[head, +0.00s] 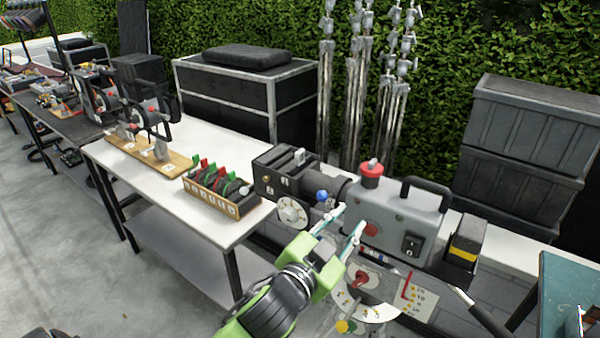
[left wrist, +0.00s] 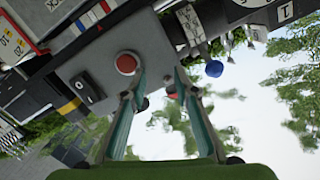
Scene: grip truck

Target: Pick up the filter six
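A wooden box (head: 215,204) on the white table holds several round dark filters (head: 231,186) with red and green tabs. Small marks run along the box front, too small to read, so I cannot tell which filter is number six. My left gripper (head: 350,222) is open and empty, to the right of the box, in front of a grey camera-like machine (head: 400,212). In the left wrist view, the left gripper's two fingers (left wrist: 160,76) stand apart with nothing between them, facing the machine's red button (left wrist: 127,63) and switch. My right gripper is not in view.
A wooden board (head: 150,154) with devices lies left of the filter box. The table's front left part is bare.

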